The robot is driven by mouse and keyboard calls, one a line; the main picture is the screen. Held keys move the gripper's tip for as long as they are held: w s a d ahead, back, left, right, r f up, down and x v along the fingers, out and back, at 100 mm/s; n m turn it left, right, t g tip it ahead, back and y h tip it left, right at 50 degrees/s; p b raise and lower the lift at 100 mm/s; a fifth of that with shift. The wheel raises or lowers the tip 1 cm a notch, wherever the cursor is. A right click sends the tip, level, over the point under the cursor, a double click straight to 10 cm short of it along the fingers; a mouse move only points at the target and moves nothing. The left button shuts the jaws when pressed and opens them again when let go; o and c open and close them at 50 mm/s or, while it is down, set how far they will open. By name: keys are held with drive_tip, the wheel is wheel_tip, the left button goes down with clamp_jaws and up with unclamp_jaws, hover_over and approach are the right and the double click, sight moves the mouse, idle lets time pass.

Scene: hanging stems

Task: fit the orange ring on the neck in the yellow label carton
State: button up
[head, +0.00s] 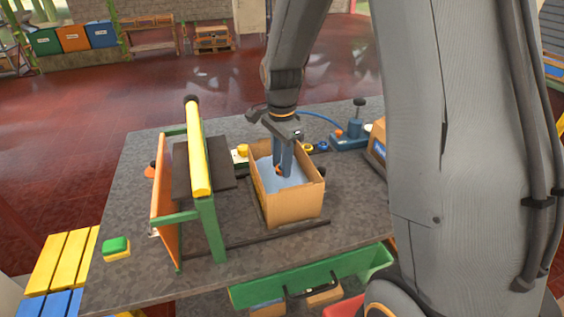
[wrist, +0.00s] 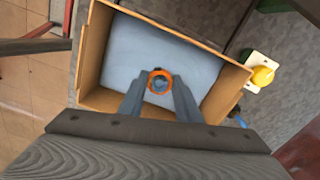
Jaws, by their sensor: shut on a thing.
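The orange ring (wrist: 160,74) is between my gripper's fingertips in the wrist view, over the light blue-grey inside of a carton. In the head view a bit of the orange ring (head: 279,170) shows at the blue-grey fingers. My gripper (head: 283,172) points down inside the open cardboard carton (head: 293,208), shut on the ring. The carton (wrist: 95,48) also shows in the wrist view around the fingers. A round grey-blue shape shows through the ring; I cannot tell whether it is a neck or whether the ring is around it. No yellow label is clear on the carton's visible sides.
A green and orange frame with a yellow top bar (head: 196,150) stands left of the carton. Another carton (head: 377,148) and a blue device (head: 350,138) are at the right. A green button box (head: 116,247) sits at the table's left.

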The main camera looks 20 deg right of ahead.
drive_tip(key=shift+f, duration=0.55)
idle(0.4)
drive_tip(key=o, duration=1.7)
drive_tip(key=shift+r+p, duration=1.25)
drive_tip(key=shift+r, duration=0.35)
drive_tip(key=shift+r+p, duration=2.15)
drive_tip(key=shift+r, duration=2)
